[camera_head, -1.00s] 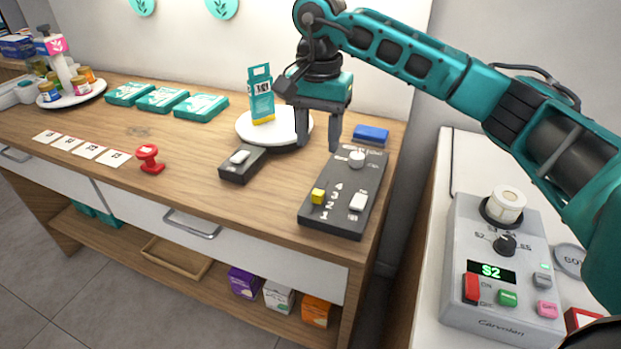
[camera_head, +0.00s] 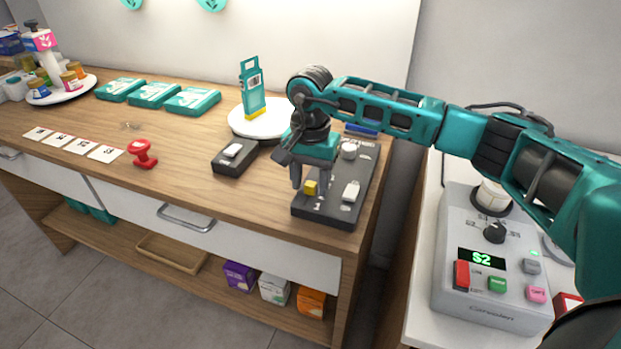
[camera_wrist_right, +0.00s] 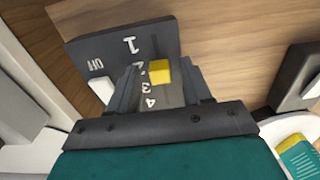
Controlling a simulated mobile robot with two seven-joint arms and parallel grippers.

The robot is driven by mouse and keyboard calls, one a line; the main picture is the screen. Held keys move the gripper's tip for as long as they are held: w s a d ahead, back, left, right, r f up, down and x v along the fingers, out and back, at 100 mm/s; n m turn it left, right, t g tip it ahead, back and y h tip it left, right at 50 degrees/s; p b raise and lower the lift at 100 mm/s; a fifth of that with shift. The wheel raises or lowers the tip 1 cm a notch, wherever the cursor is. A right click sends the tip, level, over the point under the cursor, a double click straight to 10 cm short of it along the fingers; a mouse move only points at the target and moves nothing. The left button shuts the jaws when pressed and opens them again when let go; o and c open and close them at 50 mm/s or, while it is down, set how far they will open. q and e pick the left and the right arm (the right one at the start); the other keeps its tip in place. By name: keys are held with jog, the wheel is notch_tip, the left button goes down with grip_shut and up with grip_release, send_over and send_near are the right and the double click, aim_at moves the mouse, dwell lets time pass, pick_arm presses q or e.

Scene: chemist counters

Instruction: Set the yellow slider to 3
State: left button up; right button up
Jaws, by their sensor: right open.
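The yellow slider (camera_head: 311,188) is a small knob on a dark control panel (camera_head: 325,216) marked 1 to 4. In the right wrist view the yellow slider (camera_wrist_right: 160,72) sits about level with the 2. My right gripper (camera_head: 309,185) is open and points down over the panel. In the wrist view its fingers (camera_wrist_right: 153,90) show on either side of the slider's track, with the knob between or just beyond the tips. I cannot tell whether they touch it. The 3 and 4 show between the fingers. My left gripper is not in view.
The panel also bears a white switch (camera_head: 351,191) beside the slider and a round white knob (camera_head: 348,150). A smaller dark switch box (camera_head: 234,157) and a white round stand (camera_head: 240,124) are to the left. A grey device (camera_head: 490,290) stands on the right counter.

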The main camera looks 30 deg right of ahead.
jog(key=shift+c, duration=0.3)
grip_shut()
